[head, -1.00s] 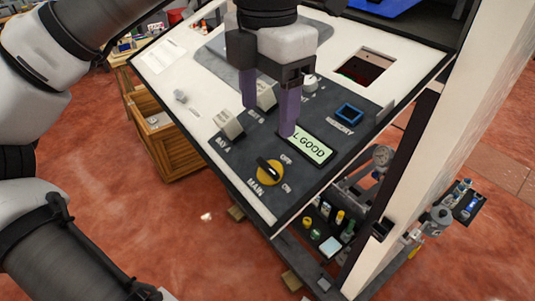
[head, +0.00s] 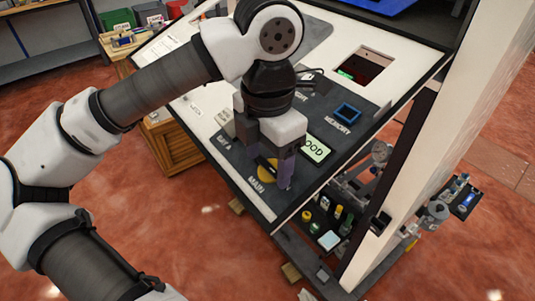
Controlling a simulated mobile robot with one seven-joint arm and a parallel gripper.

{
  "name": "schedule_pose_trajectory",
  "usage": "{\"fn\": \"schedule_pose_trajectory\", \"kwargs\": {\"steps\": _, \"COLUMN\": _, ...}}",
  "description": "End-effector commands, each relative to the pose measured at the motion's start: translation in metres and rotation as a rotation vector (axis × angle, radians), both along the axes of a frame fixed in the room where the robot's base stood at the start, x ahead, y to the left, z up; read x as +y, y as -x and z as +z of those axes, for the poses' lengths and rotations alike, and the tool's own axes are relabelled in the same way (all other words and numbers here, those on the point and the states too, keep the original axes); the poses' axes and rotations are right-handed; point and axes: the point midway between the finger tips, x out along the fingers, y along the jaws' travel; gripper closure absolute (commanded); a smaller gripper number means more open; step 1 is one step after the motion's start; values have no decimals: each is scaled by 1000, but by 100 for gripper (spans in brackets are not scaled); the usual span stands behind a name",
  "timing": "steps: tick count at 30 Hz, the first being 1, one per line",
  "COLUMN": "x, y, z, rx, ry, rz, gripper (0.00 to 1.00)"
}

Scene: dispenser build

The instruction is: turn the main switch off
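The main switch (head: 266,178) is a yellow round dial with a black bar handle near the panel's front corner, beside the word MAIN. My gripper (head: 273,164) is over it, with purple fingers pointing down. One finger stands at the dial's right side, covering the OFF and ON labels. The other finger is partly hidden by the gripper body. The part of the handle that shows still slants from upper left to lower right. I cannot tell whether the fingers touch the handle or how far apart they are.
On the panel (head: 228,152), a pale switch (head: 226,121) is left of my gripper. A lit display reading "OOD" (head: 316,149), partly covered, and a blue-framed memory slot (head: 347,112) are to the right. A white post (head: 420,150) stands farther right.

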Motion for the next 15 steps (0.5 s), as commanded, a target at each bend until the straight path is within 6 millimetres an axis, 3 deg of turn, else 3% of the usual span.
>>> {"fn": "schedule_pose_trajectory", "kwargs": {"steps": 1, "x": 0, "y": 0, "z": 0, "rx": 0, "ry": 0, "rz": 0, "gripper": 41}}
{"fn": "schedule_pose_trajectory", "kwargs": {"steps": 10, "x": 0, "y": 0, "z": 0, "rx": 0, "ry": 0, "rz": 0, "gripper": 79}}
{"fn": "schedule_pose_trajectory", "kwargs": {"steps": 15, "x": 0, "y": 0, "z": 0, "rx": 2, "ry": 2, "rz": 8, "gripper": 79}}
